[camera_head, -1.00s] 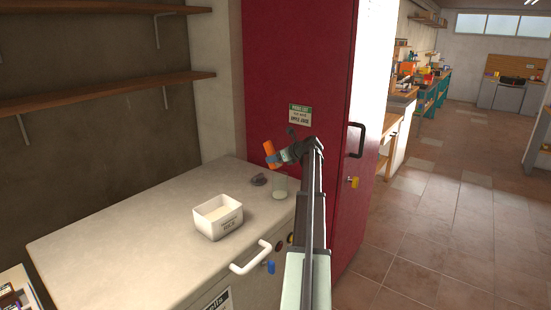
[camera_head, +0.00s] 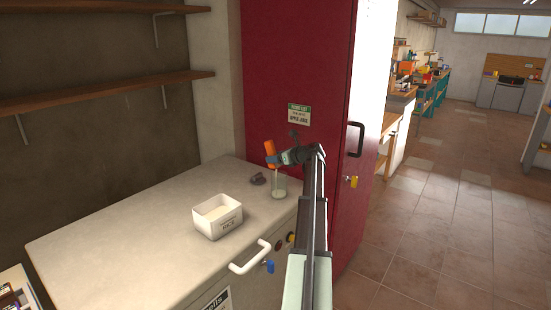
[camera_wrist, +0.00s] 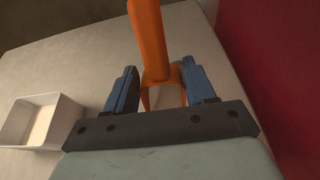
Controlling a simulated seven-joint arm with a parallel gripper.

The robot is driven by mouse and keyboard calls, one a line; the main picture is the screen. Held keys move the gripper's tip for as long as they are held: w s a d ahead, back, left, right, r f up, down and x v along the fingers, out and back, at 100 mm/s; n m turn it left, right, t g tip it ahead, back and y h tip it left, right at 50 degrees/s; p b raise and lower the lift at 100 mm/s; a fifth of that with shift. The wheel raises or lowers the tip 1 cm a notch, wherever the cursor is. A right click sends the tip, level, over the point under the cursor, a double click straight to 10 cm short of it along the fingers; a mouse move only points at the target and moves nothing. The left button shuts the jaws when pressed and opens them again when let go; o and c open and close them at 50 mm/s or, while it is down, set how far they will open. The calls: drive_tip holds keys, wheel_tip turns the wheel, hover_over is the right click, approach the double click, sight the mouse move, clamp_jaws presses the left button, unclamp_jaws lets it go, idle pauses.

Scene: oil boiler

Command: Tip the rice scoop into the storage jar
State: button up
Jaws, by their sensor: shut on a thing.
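My gripper (camera_head: 273,159) is shut on the orange rice scoop (camera_head: 270,147) and holds it over the storage jar. In the wrist view the scoop (camera_wrist: 150,40) stands between the two blue fingers (camera_wrist: 160,88); its bowl and any rice in it are not clearly visible. The clear storage jar (camera_head: 279,188) stands upright on the counter just below my gripper, with its top open to view only in part. What is inside it is too small to tell. A white rice tub (camera_head: 217,222) stands to the left, with a pale fill; it also shows in the wrist view (camera_wrist: 68,125).
A small dark object (camera_head: 258,179) lies just left of the jar. A red cabinet (camera_head: 290,65) rises close behind and right of it. The pale counter (camera_head: 120,235) is clear on the left. A white handle (camera_head: 250,259) juts from its front.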

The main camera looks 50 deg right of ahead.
drive_tip(key=shift+s+f+t, duration=0.25)
drive_tip(key=shift+s+t, duration=0.1)
drive_tip(key=shift+t, duration=0.5)
drive_tip(key=shift+s+f+t, duration=0.2)
drive_tip(key=shift+s+t, duration=0.1)
drive_tip(key=shift+t, duration=0.55)
idle(0.9)
idle(0.4)
drive_tip(key=shift+w+r+g, duration=0.35)
drive_tip(key=shift+w+g, duration=0.15)
drive_tip(key=shift+g, duration=0.6)
drive_tip(key=shift+w+r+g, duration=0.15)
drive_tip(key=shift+w+g, duration=0.05)
drive_tip(key=shift+g, duration=0.4)
drive_tip(key=shift+w+a+g, duration=0.1)
drive_tip(key=shift+w+g, duration=0.15)
drive_tip(key=shift+g, duration=0.45)
